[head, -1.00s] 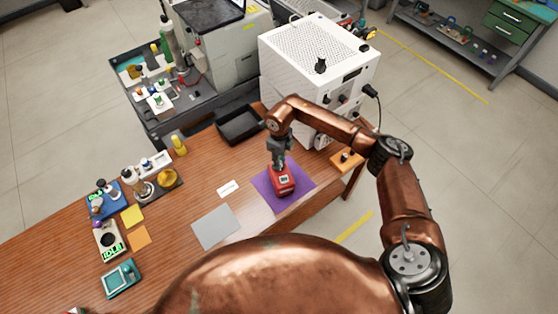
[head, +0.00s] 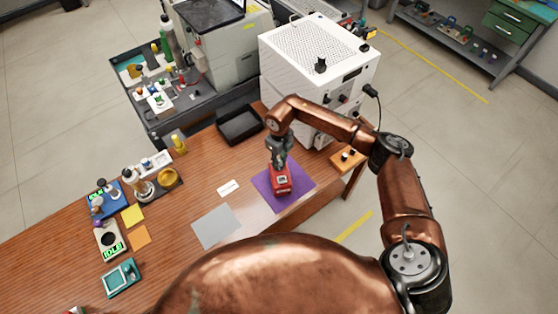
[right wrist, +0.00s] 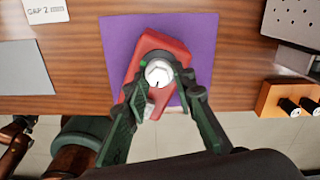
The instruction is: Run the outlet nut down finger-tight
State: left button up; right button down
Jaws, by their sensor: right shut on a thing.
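A red block-shaped unit (head: 280,184) stands on a purple mat (head: 302,191) near the table's front edge. In the right wrist view the red unit (right wrist: 174,98) carries a round pale metal nut (right wrist: 158,73) with a dark mark on its face. My right gripper (head: 279,162) is above the unit, pointing down. In the right wrist view its dark green fingers (right wrist: 160,82) reach to either side of the nut and are shut on it. The exact finger contact is partly hidden. I cannot make out my left gripper.
A white perforated cabinet (head: 318,55) stands behind my right arm. A black tray (head: 240,126) lies behind the mat. An orange block with black knobs (head: 346,157) is at right. A grey mat (head: 215,227) lies left. Scales and bottles crowd the far left.

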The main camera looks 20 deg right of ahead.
jog(key=shift+r, duration=0.1)
dwell(0.7)
jog(key=c, duration=1.6)
grip_release()
notch_tip(320, 180, up, 12)
jog(key=shift+f, duration=0.1)
